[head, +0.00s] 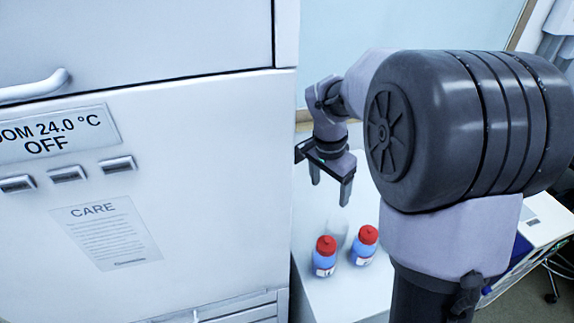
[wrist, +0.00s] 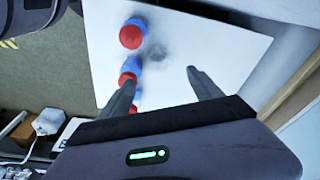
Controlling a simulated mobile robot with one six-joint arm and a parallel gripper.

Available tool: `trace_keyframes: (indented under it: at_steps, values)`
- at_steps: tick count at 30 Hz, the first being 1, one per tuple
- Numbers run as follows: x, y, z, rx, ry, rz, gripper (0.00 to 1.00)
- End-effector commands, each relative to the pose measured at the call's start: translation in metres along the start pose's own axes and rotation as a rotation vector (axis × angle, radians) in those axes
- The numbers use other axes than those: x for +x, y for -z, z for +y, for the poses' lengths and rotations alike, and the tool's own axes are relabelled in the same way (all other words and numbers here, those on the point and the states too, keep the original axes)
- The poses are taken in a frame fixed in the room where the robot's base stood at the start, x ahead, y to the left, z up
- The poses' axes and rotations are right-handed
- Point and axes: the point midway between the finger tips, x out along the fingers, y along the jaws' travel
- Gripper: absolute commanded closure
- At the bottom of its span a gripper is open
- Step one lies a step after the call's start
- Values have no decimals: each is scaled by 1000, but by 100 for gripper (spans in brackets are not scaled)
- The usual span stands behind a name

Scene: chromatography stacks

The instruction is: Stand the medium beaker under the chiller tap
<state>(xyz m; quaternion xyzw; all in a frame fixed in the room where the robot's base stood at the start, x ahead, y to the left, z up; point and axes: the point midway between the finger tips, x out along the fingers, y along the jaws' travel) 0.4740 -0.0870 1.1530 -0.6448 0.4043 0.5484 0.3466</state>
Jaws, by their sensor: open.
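My gripper (head: 331,192) is open and points down above a white worktop (head: 345,290) in the head view. In the wrist view its two fingers (wrist: 161,78) are spread with nothing held between them. A faint, clear upright shape (head: 338,228) stands behind the bottles in the head view, below my gripper; I cannot tell if it is the medium beaker. A faint grey smudge shows on the white top beyond the fingers in the wrist view; it may be glass or shadow. I see no chiller tap in either view.
Blue bottles with red caps stand on the worktop, one at left (head: 325,257) and one at right (head: 365,246). Three red caps show in the wrist view, one at the top (wrist: 132,36). A large white cabinet (head: 190,180) reading 24.0 °C OFF fills the left.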

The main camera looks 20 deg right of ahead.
Motion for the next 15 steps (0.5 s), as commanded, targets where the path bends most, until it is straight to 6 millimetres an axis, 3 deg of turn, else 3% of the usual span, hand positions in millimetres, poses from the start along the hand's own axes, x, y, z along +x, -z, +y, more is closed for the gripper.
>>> trace_keyframes:
  at_steps: [4,12,15]
  values:
    - [26,6,-1,23,-18,0,26]
    - [107,5,1,20,-18,-1,26]
    - [124,6,0,19,-16,0,26]
